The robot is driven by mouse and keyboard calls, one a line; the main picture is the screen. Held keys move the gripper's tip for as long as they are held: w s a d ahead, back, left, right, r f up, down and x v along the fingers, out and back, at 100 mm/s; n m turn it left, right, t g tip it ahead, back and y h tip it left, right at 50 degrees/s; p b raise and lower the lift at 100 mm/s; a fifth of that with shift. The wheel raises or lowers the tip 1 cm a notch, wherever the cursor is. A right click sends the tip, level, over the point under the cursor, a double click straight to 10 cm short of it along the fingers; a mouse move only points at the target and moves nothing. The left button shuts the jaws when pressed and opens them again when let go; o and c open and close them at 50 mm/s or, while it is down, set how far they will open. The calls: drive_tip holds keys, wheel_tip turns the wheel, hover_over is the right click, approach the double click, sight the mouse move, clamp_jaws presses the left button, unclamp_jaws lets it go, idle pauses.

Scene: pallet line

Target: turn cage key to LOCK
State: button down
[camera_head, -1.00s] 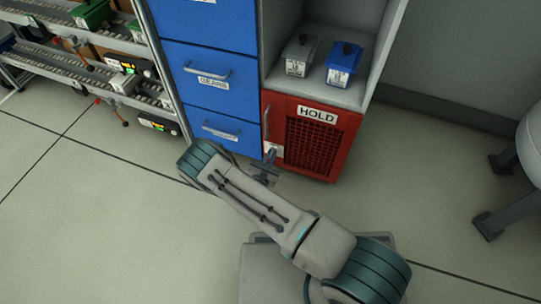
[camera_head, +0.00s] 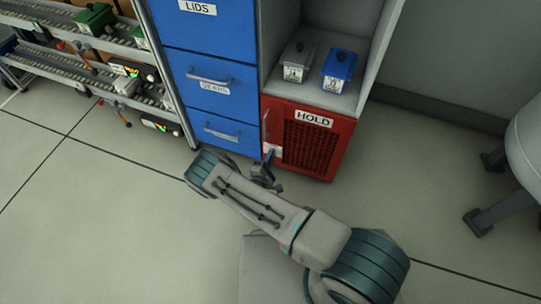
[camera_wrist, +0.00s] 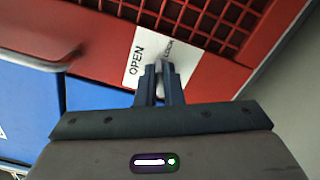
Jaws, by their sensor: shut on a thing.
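The red cage (camera_head: 312,145) with a mesh door and a HOLD label stands at the foot of the shelving in the head view. In the wrist view its red door (camera_wrist: 215,80) carries a white label (camera_wrist: 146,50) reading OPEN, with smaller text, apparently LOCK, to the right. My gripper (camera_wrist: 160,70) is shut on the cage key (camera_wrist: 160,68), a small grey piece at the label's lower edge. The fingers hide most of the key, so its exact angle is hard to tell. In the head view my gripper (camera_head: 267,167) is at the cage's lower left corner.
Blue drawers (camera_head: 215,95) with handles stand left of the cage. A grey box (camera_head: 298,62) and a blue box (camera_head: 339,66) sit on the shelf above it. A roller rack (camera_head: 90,50) is at left. Floor (camera_head: 100,220) is clear at the front left.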

drive_tip(key=m+p, duration=0.2)
drive_tip(key=m, duration=0.2)
drive_tip(key=shift+f+m, duration=0.1)
drive_tip(key=shift+m, duration=0.3)
idle(0.4)
drive_tip(key=c, duration=1.6)
unclamp_jaws()
drive_tip(key=shift+o, duration=0.2)
drive_tip(key=shift+s, duration=0.1)
